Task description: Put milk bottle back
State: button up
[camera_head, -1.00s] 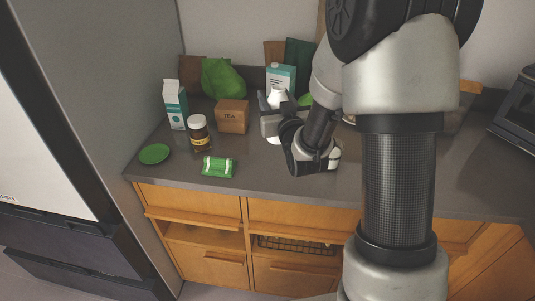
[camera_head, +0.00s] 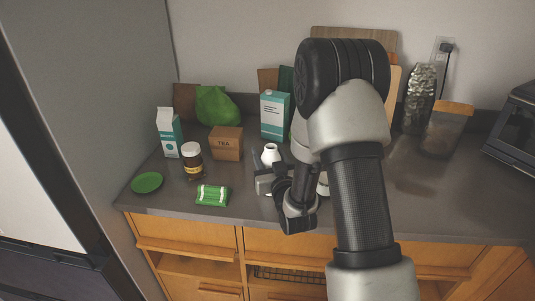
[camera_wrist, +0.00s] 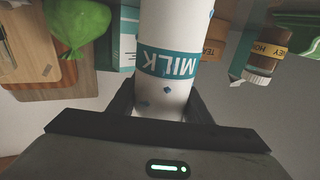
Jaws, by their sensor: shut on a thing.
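The milk bottle is white with a teal band reading MILK. It shows large and upside down in the wrist view (camera_wrist: 165,75). In the head view its white neck and top (camera_head: 270,155) show above my gripper (camera_head: 268,182), with the lower part mostly hidden. My gripper (camera_wrist: 160,98) is shut on the bottle, with one dark finger on each side of it. The bottle looks about upright over the counter (camera_head: 400,195), right of the tea box. I cannot tell whether its base touches the counter.
A teal box (camera_head: 274,115) is behind. The fridge (camera_head: 35,150) is far left; right-front counter is clear.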

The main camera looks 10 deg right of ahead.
jog(key=shift+f+b, duration=0.15)
jog(key=shift+b, duration=0.15)
jog(key=o, duration=1.3)
jog(key=shift+o, duration=0.2)
